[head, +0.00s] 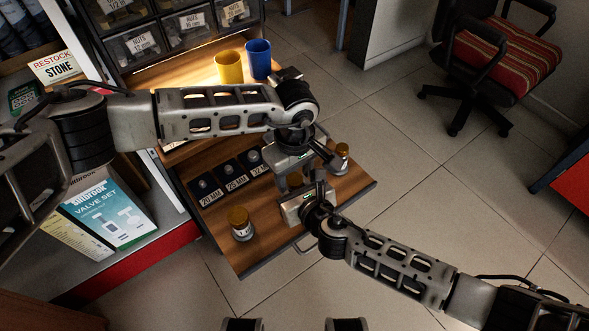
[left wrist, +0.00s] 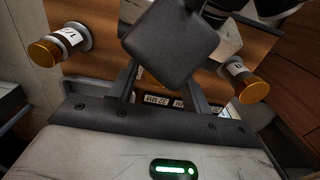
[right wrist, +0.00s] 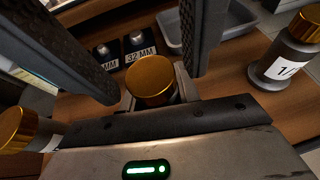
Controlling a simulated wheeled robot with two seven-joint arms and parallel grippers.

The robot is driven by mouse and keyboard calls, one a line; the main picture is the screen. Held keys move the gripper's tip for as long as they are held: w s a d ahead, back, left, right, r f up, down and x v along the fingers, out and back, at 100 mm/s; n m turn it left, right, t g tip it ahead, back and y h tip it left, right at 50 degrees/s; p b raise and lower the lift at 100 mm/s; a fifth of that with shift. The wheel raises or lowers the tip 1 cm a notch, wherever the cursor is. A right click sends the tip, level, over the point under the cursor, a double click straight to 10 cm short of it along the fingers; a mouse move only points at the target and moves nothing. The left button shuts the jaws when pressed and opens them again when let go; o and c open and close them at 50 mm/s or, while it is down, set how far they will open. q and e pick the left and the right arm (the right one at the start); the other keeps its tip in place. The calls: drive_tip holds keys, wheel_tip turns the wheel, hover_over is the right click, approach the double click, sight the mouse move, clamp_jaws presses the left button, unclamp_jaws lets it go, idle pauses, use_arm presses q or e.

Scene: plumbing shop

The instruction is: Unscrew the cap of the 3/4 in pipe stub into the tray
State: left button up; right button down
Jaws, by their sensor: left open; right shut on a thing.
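A pipe stub with a brass cap (right wrist: 152,80) stands between the fingers of my right gripper (right wrist: 150,92); its label is hidden, so I cannot read its size. In the head view my right gripper (head: 297,192) is shut on this middle stub (head: 294,179) from the near side. My left gripper (head: 290,166) is open at the far side of the same stub, close to it. In the left wrist view, a dark block hides what is between my left fingers (left wrist: 163,95). A grey tray (right wrist: 240,18) shows at the top of the right wrist view.
Two other brass-capped stubs stand on the wooden board, one at the left (head: 241,226) and one at the right (head: 342,160). Black blocks labelled in mm (head: 235,175) lie behind. A yellow cup (head: 229,67) and a blue cup (head: 258,60) stand farther back.

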use_arm(q)
drive_tip(key=c, duration=1)
drive_tip(key=n, duration=0.3)
drive_tip(key=o, duration=1.1)
wheel_tip(320, 180, up, 4)
drive_tip(key=shift+r, duration=0.2)
drive_tip(key=shift+c, duration=0.5)
wheel_tip(320, 180, up, 3)
drive_tip(key=m, duration=0.2)
drive_tip(key=shift+r+m, duration=0.2)
drive_tip(key=shift+m, duration=0.2)
drive_tip(key=shift+f, duration=3.95)
